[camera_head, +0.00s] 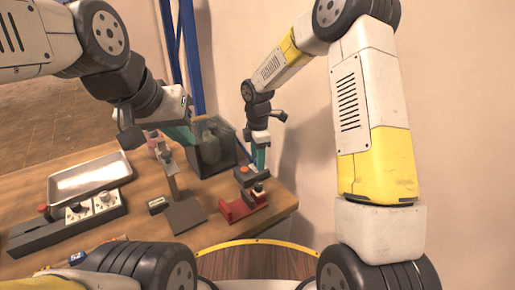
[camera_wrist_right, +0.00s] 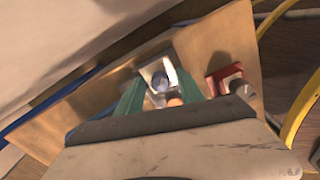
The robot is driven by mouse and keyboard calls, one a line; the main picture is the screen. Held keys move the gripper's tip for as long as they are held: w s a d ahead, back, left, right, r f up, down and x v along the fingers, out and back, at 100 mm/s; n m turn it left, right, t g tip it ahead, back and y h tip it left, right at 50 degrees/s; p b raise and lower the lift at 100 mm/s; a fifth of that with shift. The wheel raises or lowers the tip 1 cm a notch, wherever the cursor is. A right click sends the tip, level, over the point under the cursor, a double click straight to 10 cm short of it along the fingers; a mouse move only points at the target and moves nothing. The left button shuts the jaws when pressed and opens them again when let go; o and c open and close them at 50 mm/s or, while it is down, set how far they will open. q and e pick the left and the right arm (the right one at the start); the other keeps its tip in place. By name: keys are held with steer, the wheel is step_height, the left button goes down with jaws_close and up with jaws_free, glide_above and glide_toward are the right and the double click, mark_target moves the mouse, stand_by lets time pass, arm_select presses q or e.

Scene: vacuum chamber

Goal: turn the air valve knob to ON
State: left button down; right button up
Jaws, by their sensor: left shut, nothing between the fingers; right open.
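My left gripper (camera_head: 184,136) is shut and empty, above the back of the table, right of the box.
A metal tray (camera_head: 90,180) lies behind the control box. A grey stand (camera_head: 184,214) rises mid-table. A dark open bin (camera_head: 212,160) with bottle-like things stands at the back. A wall is close on the right.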

jaws_close()
steer(key=shift+m, duration=0.4)
steer(key=m, duration=0.8)
steer(key=shift+m, duration=0.3)
steer(key=m, duration=0.8)
steer(key=shift+m, duration=0.4)
